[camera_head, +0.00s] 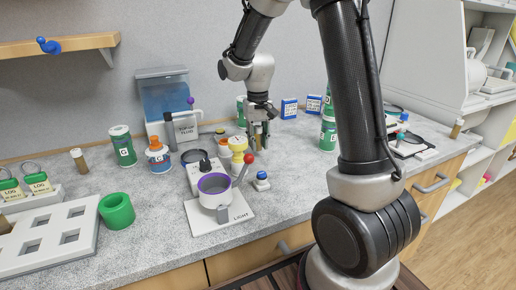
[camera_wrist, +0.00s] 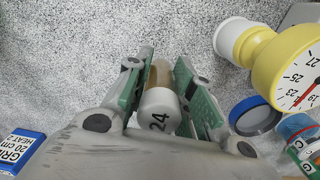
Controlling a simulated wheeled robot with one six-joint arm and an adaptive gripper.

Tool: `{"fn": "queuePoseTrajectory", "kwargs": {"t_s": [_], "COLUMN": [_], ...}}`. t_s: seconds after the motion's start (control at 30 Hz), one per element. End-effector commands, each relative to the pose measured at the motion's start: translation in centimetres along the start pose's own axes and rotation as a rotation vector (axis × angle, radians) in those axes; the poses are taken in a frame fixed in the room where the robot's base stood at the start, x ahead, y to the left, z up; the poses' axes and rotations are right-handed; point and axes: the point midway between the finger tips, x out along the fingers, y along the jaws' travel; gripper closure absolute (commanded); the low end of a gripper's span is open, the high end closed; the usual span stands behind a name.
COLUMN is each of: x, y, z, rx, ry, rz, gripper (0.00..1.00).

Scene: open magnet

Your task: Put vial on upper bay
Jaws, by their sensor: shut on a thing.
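My gripper (camera_head: 258,138) is over the back middle of the grey speckled bench, pointing down. In the wrist view its two green-padded fingers (camera_wrist: 160,92) are closed on a vial (camera_wrist: 160,110). The vial has a grey-white cap marked 24 and a brown body between the pads. In the head view the held vial is small and partly hidden by the fingers; whether it touches the bench is unclear. No bay is labelled "upper"; a white and grey unit with open compartments (camera_head: 484,168) stands at the right.
A yellow dial instrument (camera_wrist: 262,55) and a blue-rimmed jar (camera_wrist: 254,117) are close right of my gripper in the wrist view. A blue box (camera_wrist: 18,148) lies left. A purple-rimmed pot (camera_head: 214,190) and white slotted tray (camera_head: 50,238) stand in front. A wooden shelf (camera_head: 60,44) hangs upper left.

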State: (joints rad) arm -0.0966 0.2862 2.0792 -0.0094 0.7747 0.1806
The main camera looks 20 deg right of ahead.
Motion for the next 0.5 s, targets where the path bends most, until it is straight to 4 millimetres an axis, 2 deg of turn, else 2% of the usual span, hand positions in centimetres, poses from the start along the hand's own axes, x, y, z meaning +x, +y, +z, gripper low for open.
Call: {"fn": "queuePoseTrajectory", "kwargs": {"t_s": [0.1, 0.2, 0.5], "x": [2.0, 2.9, 3.1], "y": [0.0, 0.0, 0.0], "z": [0.1, 0.1, 0.1], "rx": [0.000, 0.000, 0.000], "ry": [-0.006, -0.003, -0.002], "rz": [0.001, 0.000, 0.000], "gripper": [1.00, 1.00, 1.00]}}
